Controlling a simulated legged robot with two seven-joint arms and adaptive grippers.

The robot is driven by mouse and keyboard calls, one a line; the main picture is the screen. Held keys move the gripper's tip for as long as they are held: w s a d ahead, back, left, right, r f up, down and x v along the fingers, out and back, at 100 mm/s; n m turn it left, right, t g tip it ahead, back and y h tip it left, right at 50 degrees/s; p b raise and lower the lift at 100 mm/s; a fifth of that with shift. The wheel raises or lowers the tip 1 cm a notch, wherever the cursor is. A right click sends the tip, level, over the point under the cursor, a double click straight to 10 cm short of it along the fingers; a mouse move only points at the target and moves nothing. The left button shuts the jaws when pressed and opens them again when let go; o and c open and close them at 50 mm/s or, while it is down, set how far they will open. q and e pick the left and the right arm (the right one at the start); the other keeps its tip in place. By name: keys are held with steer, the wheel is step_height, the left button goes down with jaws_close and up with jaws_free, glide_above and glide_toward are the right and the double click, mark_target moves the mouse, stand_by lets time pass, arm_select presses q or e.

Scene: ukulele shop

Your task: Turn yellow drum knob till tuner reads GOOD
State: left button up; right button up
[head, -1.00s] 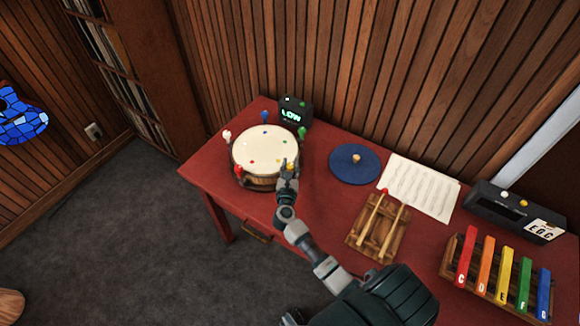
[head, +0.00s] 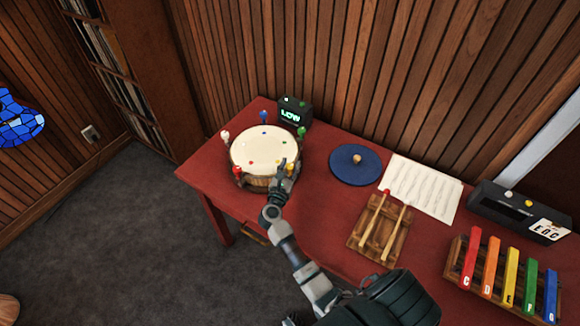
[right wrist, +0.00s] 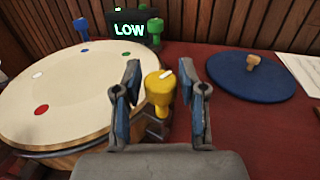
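The drum (head: 262,152) stands on the red table's left end, with a cream head and coloured knobs around its rim. The yellow knob (right wrist: 159,92), with a white mark on top, is upright at the drum's near right rim. My right gripper (right wrist: 162,95) is open, one finger on each side of the yellow knob, with visible gaps. In the head view the right gripper (head: 286,171) partly covers the yellow knob. The tuner (head: 293,112) behind the drum reads LOW, also in the right wrist view (right wrist: 130,29). My left gripper is not in view.
The green knob (right wrist: 155,30) stands beside the tuner. A blue disc (head: 354,164) lies right of the drum. Further right are a sheet (head: 420,187), a mallet rack (head: 381,228), a dark box (head: 520,211) and coloured chime bars (head: 510,276).

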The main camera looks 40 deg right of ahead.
steer(key=shift+o, duration=0.3)
steer(key=v, duration=1.2)
steer(key=shift+w, duration=0.1)
